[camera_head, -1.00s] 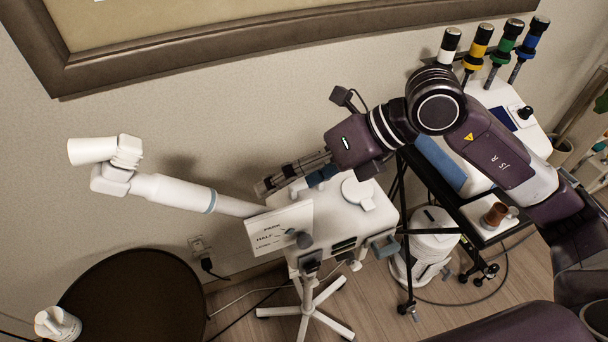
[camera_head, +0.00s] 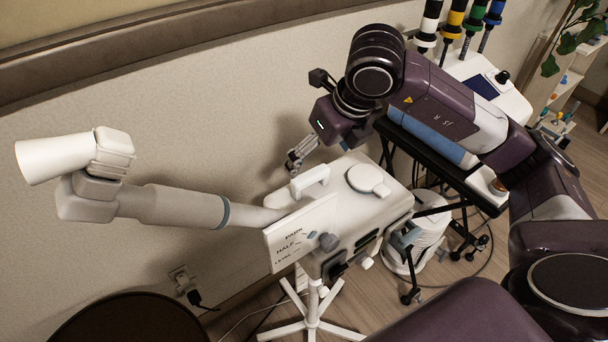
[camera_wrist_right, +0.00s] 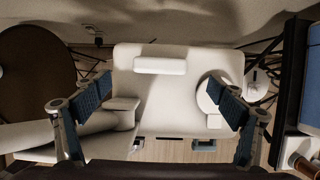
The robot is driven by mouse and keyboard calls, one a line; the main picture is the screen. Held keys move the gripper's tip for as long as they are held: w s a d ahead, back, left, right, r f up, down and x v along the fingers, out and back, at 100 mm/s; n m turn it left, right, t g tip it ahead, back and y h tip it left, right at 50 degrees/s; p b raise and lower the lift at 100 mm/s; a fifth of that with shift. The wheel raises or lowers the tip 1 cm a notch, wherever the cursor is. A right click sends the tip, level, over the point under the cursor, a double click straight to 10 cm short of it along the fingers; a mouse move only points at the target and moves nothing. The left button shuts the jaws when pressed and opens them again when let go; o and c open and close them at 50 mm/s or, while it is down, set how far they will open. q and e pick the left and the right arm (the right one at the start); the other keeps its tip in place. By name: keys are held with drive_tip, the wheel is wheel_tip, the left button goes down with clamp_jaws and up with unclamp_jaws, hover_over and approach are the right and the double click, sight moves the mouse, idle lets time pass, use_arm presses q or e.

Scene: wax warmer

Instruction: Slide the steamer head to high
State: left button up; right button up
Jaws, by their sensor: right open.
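The steamer is a white box (camera_head: 365,215) on a white wheeled stand, with a handle and a round lid on top. A long white arm (camera_head: 165,207) runs left from it to the white steamer head (camera_head: 60,158), which points left. My right gripper (camera_head: 297,160) is above the far side of the box, near the handle (camera_head: 310,180). In the right wrist view the gripper (camera_wrist_right: 160,92) is open and empty, its blue-padded fingers wide apart over the box top (camera_wrist_right: 160,105). My left gripper is not in view.
A black-framed trolley (camera_head: 400,145) with a blue roll and several coloured-top tools stands right of the steamer. A dark round seat (camera_head: 130,318) is at the lower left. The wall with an outlet (camera_head: 183,280) is close behind.

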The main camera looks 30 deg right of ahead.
sight(311, 174)
drive_tip(key=p+x, duration=0.1)
drive_tip(key=x, duration=0.5)
drive_tip(key=shift+w+f, duration=0.15)
drive_tip(key=shift+f, duration=0.35)
drive_tip(key=shift+c, duration=0.4)
